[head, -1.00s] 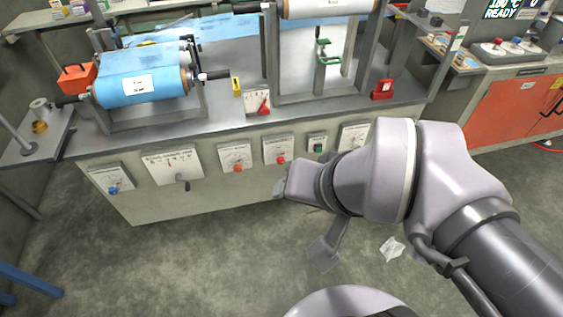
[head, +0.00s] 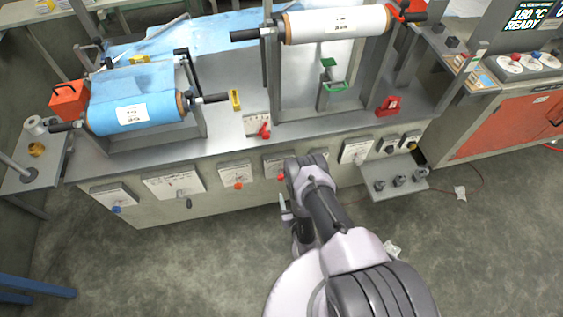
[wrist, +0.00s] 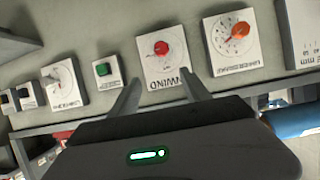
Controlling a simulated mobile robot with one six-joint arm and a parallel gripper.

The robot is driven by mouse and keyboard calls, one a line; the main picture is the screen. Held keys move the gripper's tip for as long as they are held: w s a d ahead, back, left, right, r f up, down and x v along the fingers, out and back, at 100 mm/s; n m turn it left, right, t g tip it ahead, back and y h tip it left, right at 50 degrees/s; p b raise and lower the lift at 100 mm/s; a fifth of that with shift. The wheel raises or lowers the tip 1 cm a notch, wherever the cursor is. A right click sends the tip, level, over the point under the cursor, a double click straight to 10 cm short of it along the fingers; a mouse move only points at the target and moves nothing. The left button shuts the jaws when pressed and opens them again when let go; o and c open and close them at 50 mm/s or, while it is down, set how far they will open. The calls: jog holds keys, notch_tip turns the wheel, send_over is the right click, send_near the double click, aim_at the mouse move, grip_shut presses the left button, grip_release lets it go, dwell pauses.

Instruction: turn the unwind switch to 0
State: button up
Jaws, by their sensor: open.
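The unwind switch is a red knob (wrist: 161,48) on a white plate (wrist: 178,67), whose upside-down lettering looks like "UNWIND" in the wrist view. Its setting is too small to read. In the head view the red knob (head: 281,178) shows on the cabinet front, its plate (head: 270,160) partly hidden by my arm. My gripper (wrist: 160,92) is open and empty. Its two fingers point at the plate's lettered edge, one to each side, with the knob beyond the tips. In the head view my arm mostly hides the gripper.
An orange knob (wrist: 240,30) on its own plate and a green button (wrist: 102,69) flank the switch closely. A blue film roll (head: 135,112) and a white roll (head: 335,24) stand on the bench above. A small shelf (head: 405,180) juts out at the right.

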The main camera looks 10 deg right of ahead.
aim_at(282, 179)
jog(key=b+x, duration=0.5)
jog(key=f+b+x, duration=0.1)
jog(key=b+x, duration=0.4)
jog(key=f+b+x, duration=0.1)
jog(key=b+x, duration=0.4)
jog(key=shift+s+a+r+b, duration=0.1)
jog(key=shift+s+a+b, duration=0.3)
jog(key=shift+w, duration=0.45)
grip_shut()
